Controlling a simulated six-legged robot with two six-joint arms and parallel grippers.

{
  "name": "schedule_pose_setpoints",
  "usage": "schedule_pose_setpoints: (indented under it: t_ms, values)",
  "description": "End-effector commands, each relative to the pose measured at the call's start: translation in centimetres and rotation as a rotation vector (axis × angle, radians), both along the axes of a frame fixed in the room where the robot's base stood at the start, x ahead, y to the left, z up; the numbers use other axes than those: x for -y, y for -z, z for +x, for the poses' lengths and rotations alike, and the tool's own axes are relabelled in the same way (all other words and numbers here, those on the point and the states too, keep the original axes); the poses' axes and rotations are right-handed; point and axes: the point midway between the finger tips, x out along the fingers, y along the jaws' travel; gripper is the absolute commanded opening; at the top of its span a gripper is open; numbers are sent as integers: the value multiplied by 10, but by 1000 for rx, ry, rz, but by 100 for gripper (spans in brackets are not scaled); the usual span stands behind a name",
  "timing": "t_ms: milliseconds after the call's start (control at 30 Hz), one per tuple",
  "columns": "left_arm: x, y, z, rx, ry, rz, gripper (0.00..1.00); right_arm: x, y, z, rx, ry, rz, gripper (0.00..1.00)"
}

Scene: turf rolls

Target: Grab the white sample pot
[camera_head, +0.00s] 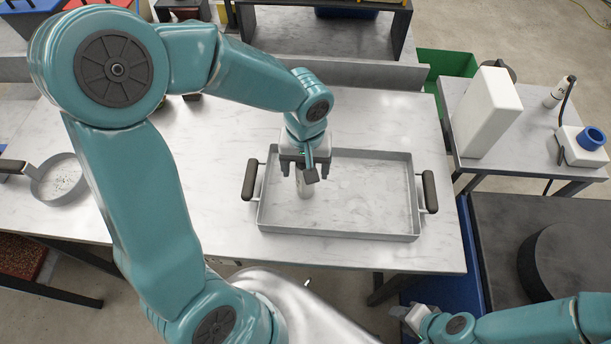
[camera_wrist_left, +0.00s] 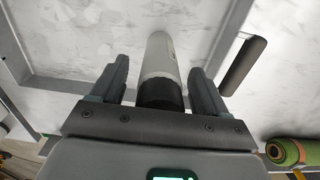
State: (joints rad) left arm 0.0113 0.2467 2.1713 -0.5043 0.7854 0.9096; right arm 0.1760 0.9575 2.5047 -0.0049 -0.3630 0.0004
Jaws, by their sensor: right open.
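The white sample pot (camera_wrist_left: 160,58), a white cylinder with a black end, shows in the left wrist view between the two fingers of my left gripper (camera_wrist_left: 160,75). A gap shows on each side of it, so the fingers are open around it and not closed on it. In the head view the pot (camera_head: 305,190) is partly hidden under my left gripper (camera_head: 304,170), inside the left part of the grey tray (camera_head: 340,234). My right gripper (camera_head: 412,316) is low at the bottom, away from the tray, open.
The tray has dark handles on its left and right and stands on a marble-topped table (camera_head: 390,110). A round pan (camera_head: 60,180) lies at the left. A side table at the right holds a white block (camera_head: 487,112), a small bottle (camera_head: 558,93) and a device with a blue ring (camera_head: 590,139).

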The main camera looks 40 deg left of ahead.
Motion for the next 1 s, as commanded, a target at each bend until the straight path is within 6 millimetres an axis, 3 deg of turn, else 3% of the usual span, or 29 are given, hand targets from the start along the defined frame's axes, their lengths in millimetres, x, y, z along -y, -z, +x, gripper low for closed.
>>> schedule_pose_setpoints:
  t_ms: [33, 200, 233, 667, 867, 1000]
  values:
    - [0, 0, 0, 0, 0, 0, 59, 0, 0, 0, 0, 0, 0, 43]
    - [0, 0, 0, 0, 0, 0, 4, 0, 0, 0, 0, 0, 0, 43]
    - [0, 0, 0, 0, 0, 0, 0, 0, 0, 0, 0, 0, 0, 43]
    - [0, -7, 0, 2, 0, 1, 0, 0, 0, 0, 0, 0, 0, 43]
    - [0, -35, 1, 6, 0, 0, 0, 0, 0, 0, 0, 0, 0, 43]
    - [0, -68, 1, 7, -1, 0, 0, 0, 0, 0, 0, 0, 0, 43]
